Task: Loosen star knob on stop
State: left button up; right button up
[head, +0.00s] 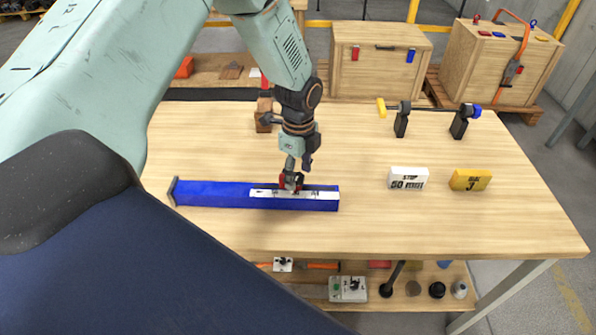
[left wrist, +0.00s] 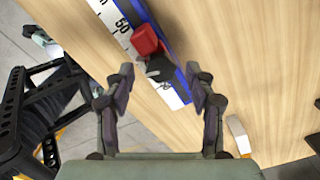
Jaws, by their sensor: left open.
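A blue rail (head: 222,194) with a white scale (head: 315,195) lies on the wooden table. The red stop (head: 291,183) sits on the rail by the scale, partly covered by my left gripper (head: 290,173). In the left wrist view the red stop (left wrist: 146,40) shows with a black knob (left wrist: 159,68) on its near side. My left gripper (left wrist: 161,78) is open above the rail. Its two fingers stand to either side of the knob's place in that view. Whether they touch it, I cannot tell. My right gripper is not in view.
A white block marked "STOP 50 mm" (head: 408,178) and a yellow block (head: 470,180) stand right of the rail. Wooden crates (head: 377,70) are behind the table. The table's right front is clear.

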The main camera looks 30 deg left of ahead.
pick_arm(q)
jog(key=shift+w+a+f, duration=0.1)
jog(key=shift+a, duration=0.05)
jog(key=shift+a+f, duration=0.15)
jog(key=shift+a, duration=0.05)
jog(key=shift+c, duration=1.1)
jog(key=shift+d+r, duration=0.2)
jog(key=c, duration=0.9)
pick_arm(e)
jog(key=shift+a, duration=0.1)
